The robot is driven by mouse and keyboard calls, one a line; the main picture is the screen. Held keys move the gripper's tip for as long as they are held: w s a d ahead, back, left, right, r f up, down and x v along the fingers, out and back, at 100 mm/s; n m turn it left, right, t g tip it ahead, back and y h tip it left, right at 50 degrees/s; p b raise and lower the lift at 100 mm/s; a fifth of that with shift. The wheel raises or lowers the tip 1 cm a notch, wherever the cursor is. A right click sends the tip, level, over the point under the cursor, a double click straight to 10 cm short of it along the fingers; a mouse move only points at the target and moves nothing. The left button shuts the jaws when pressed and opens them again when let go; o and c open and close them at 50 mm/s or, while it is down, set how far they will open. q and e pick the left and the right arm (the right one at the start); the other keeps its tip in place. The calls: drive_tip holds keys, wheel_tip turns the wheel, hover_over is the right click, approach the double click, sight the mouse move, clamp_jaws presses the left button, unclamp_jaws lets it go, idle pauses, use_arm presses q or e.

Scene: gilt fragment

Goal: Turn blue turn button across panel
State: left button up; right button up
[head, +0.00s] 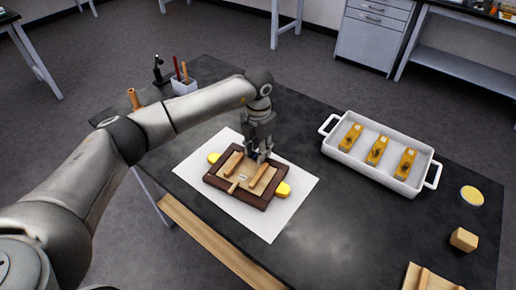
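A dark brown wooden frame (215,182) lies on a white sheet on the black table. Inside it is a lighter wooden panel (243,178) with wooden strips on it and a small pale label. Yellow pieces stick out at the frame's left (214,158) and right (283,189) ends. My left gripper (257,157) points down over the far side of the frame, with its fingertips at or just above it. A small dark bluish spot shows beside the fingertips; I cannot tell whether it is the blue turn button. The fingers' gap is too small to judge. My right gripper is not in view.
A white tray (344,160) with several yellow-brown tools stands to the right. A yellow-topped round tin (471,197), a wooden block (464,239) and a wooden board (424,279) lie near the right edge. A white holder (184,87) stands behind my arm. The table between sheet and tray is clear.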

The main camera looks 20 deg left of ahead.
use_arm(q)
drive_tip(key=shift+r, duration=0.1)
wheel_tip(320, 180, up, 12)
idle(0.5)
drive_tip(key=shift+c, duration=0.3)
